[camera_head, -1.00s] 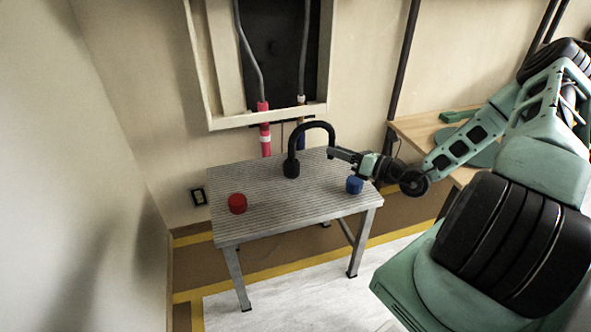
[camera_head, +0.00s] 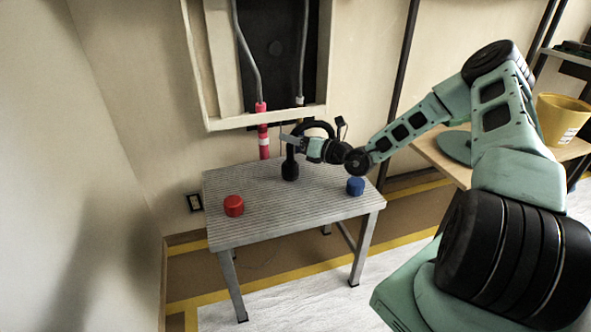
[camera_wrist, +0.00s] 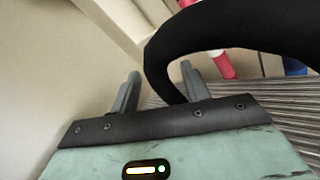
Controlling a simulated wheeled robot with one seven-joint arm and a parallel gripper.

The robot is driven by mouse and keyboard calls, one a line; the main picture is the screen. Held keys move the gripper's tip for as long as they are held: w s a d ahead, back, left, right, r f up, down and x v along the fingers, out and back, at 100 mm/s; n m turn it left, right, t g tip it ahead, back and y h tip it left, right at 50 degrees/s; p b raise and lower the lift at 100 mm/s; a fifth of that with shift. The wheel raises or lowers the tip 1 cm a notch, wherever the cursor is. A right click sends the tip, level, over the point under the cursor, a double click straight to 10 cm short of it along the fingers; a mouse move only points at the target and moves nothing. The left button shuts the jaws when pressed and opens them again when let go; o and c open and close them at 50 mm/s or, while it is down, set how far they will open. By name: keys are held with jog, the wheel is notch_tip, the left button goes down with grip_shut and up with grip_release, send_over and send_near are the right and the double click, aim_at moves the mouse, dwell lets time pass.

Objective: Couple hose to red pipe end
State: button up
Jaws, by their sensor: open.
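The black hose (camera_head: 290,169) is an arch standing on the table, with its thick end down. It also shows in the wrist view (camera_wrist: 240,28), curving across the top right. My gripper (camera_head: 287,139) is at the hose's left leg, near the upper part. In the wrist view my gripper (camera_wrist: 160,78) has its fingers apart, with the hose's left leg showing between them; contact cannot be told. The red pipe end (camera_head: 263,140) hangs at the wall behind the table, left of the hose. It also shows in the wrist view (camera_wrist: 223,66).
A red cap (camera_head: 234,205) and a blue cap (camera_head: 355,186) sit on the ribbed metal table (camera_head: 290,220). A blue pipe (camera_wrist: 294,66) is right of the red one. A wooden shelf (camera_head: 440,158) with a yellow bucket (camera_head: 562,118) stands at right. The table's front is clear.

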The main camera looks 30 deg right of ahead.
jog(key=shift+w+a, duration=0.15)
jog(key=shift+w, duration=0.25)
jog(key=shift+c, duration=0.3)
grip_shut()
jog(key=shift+r, duration=0.15)
